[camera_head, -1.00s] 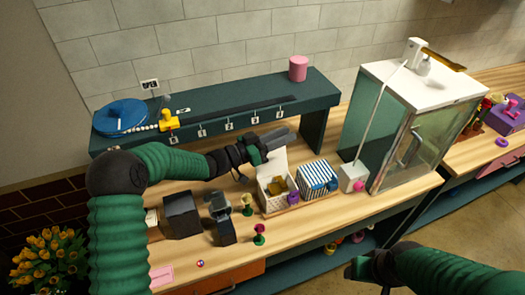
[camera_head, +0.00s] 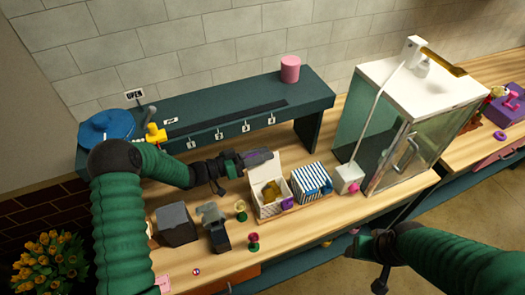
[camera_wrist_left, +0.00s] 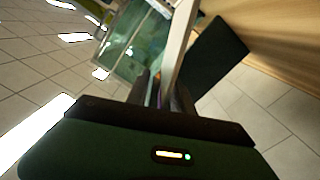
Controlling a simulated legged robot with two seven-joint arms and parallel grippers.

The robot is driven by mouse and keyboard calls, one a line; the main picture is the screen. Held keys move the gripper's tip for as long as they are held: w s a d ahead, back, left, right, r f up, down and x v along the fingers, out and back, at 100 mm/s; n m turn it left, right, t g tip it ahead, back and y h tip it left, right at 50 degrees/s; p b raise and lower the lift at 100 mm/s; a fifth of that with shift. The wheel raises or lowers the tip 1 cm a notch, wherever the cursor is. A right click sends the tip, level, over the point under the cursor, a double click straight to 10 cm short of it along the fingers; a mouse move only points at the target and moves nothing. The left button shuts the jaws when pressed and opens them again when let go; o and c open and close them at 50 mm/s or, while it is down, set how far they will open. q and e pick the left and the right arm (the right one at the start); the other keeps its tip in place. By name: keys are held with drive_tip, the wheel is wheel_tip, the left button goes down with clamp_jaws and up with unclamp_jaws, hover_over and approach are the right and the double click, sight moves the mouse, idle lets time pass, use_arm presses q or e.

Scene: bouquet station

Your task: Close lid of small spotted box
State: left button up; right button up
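The small spotted box (camera_head: 270,210) is white with dark spots and stands on the wooden counter in the head view. Its pale lid (camera_head: 267,169) stands up open at the back. Yellowish contents show inside. My left gripper (camera_head: 258,157) is at the lid's upper left edge. In the left wrist view its fingers (camera_wrist_left: 164,95) are slightly apart, with the pale edge of a panel (camera_wrist_left: 177,45), apparently the lid, close at their tips. I cannot tell whether they touch it. My right gripper (camera_head: 376,262) hangs off the counter's front edge, its fingers unclear.
A blue-striped box (camera_head: 311,180) stands right beside the spotted box, with a purple item (camera_head: 287,202) in front. A green raised shelf (camera_head: 230,112) is behind; a glass cabinet (camera_head: 400,140) stands right.

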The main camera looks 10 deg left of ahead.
use_arm(q)
drive_tip(key=shift+w+d, duration=0.1)
drive_tip(key=shift+a, duration=0.5)
drive_tip(key=shift+c, duration=0.2)
drive_tip(key=shift+s+a, duration=0.2)
drive_tip(key=shift+a, duration=0.2)
clamp_jaws()
drive_tip(key=shift+d, duration=0.5)
use_arm(e)
drive_tip(key=shift+s+a+r, duration=0.15)
drive_tip(key=shift+s+a, duration=0.05)
drive_tip(key=shift+a, duration=0.2)
use_arm(q)
drive_tip(key=shift+s+a+f, duration=0.1)
drive_tip(key=shift+a+f, duration=0.05)
use_arm(e)
drive_tip(key=shift+a, duration=0.1)
